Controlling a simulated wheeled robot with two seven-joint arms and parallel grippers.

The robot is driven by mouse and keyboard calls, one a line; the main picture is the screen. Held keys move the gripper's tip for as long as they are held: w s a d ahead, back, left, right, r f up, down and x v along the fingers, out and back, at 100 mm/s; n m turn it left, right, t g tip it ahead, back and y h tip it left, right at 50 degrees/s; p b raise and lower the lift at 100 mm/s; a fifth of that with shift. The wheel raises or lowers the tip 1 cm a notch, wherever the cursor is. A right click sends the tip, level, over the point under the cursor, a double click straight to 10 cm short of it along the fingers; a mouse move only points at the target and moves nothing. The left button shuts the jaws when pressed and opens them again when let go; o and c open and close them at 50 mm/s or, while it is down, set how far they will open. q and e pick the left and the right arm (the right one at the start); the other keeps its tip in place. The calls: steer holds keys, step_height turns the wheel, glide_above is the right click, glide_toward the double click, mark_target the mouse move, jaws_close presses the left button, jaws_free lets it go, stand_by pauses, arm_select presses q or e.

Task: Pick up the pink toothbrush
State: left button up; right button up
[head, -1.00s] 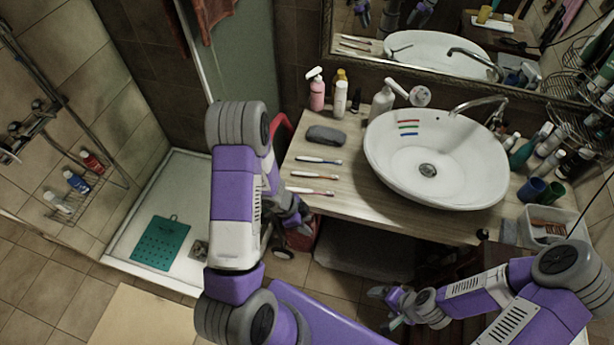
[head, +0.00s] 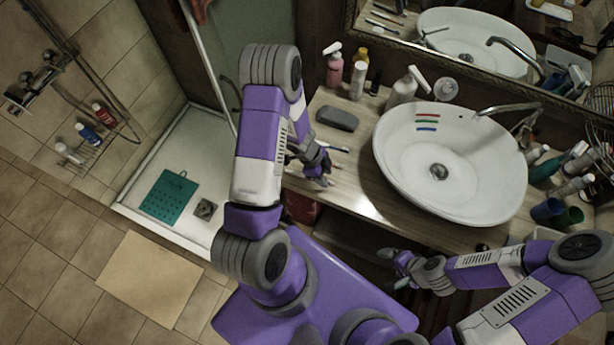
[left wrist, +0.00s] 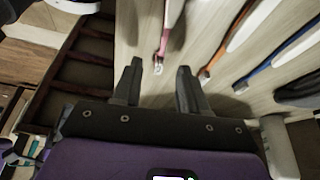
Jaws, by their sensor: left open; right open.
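The pink toothbrush (left wrist: 165,42) lies on the wooden counter in the left wrist view, its near end pointing between my left fingertips. In the head view my left gripper covers the front of the counter, and I cannot make the pink toothbrush out there. My left gripper (left wrist: 160,75) is open and empty in the left wrist view, with one finger to each side of the toothbrush's line; the toothbrush end is just beyond them. It also shows in the head view (head: 323,172). My right gripper (head: 394,264) is open below the counter's front edge.
In the left wrist view, an orange-brown toothbrush (left wrist: 226,42) and a blue toothbrush (left wrist: 272,58) lie to the right on the counter. A grey object (head: 338,118) sits behind. The white basin (head: 455,195) fills the counter's middle; bottles stand along the back.

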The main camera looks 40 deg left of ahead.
arm_select(q)
steer(key=shift+b+x, duration=0.3)
steer(key=shift+x, duration=0.75)
jaws_close()
steer(key=shift+r, duration=0.1)
